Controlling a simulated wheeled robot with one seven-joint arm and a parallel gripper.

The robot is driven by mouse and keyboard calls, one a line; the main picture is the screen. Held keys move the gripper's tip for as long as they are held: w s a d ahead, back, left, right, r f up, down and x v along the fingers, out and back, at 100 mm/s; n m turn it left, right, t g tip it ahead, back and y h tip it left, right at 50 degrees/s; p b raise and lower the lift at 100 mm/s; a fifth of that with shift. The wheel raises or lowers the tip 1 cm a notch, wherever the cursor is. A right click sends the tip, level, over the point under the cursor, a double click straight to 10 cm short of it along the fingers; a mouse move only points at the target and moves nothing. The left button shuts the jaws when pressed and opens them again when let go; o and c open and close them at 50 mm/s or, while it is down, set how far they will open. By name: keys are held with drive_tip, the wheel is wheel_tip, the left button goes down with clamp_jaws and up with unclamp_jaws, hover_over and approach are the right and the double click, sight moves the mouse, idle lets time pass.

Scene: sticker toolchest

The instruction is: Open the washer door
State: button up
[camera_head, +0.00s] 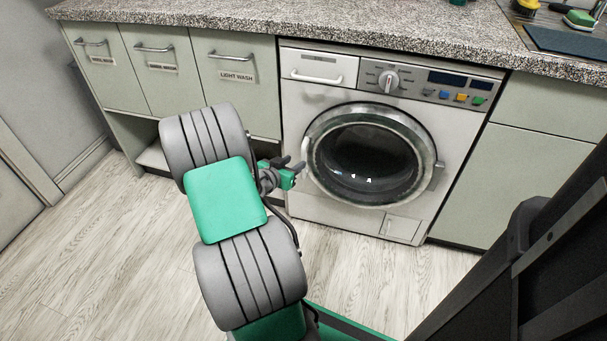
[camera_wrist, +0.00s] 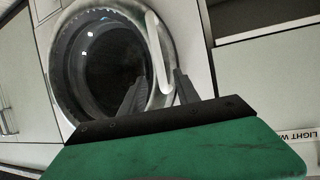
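The front-loading washer (camera_head: 300,130) stands under the counter, its round door (camera_head: 372,155) closed, with a dark glass window and a grey rim. The white curved door handle (camera_head: 306,152) is on the left side of the door. My gripper (camera_head: 296,168) is just left of the door, close to the handle. In the wrist view, the two dark fingers of my gripper (camera_wrist: 160,84) are spread apart, and the handle (camera_wrist: 160,50) runs down into the gap between them. I cannot tell whether either finger touches the handle.
Light green cabinets with bar handles, one labelled "LIGHT WASH" (camera_head: 237,77), are left of the washer. A speckled countertop (camera_head: 300,22) runs above. A plain cabinet (camera_head: 535,175) stands to the right. The wood floor (camera_head: 365,275) in front of the washer is clear.

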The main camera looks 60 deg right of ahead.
sight(302, 157)
drive_tip(key=b+x, duration=0.1)
drive_tip(key=x, duration=0.6)
drive_tip(key=shift+d+b, duration=0.4)
clamp_jaws()
idle(0.9)
